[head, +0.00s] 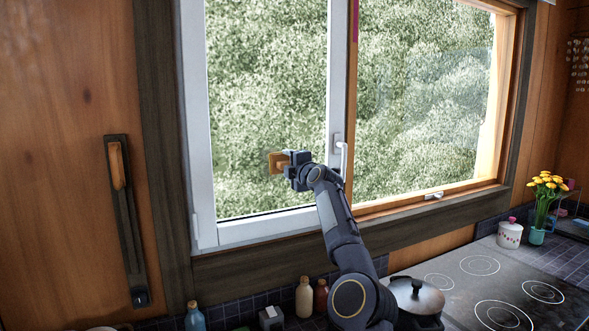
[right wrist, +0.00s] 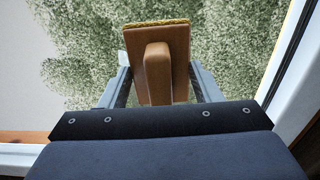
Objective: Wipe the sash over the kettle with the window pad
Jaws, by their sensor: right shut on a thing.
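The window pad (head: 277,163) is a wooden block with a handle; its yellowish face shows along the far edge in the right wrist view (right wrist: 157,24). My right gripper (head: 290,165) is shut on the pad's handle (right wrist: 158,75). It holds the pad in front of the lower part of the white-framed left sash (head: 196,120); I cannot tell whether the pad touches the glass. The wood-framed right sash (head: 430,200) has a faint hazy patch on its glass. I cannot make out a clear kettle; a lidded pot (head: 418,296) stands partly behind my right arm. My left gripper is not in view.
A white window handle (head: 341,158) stands close right of my gripper. Below the sill are bottles (head: 304,297), a blue bottle (head: 194,318) and a hob (head: 480,285). A white jar (head: 510,234) and a flower vase (head: 540,215) stand at the right.

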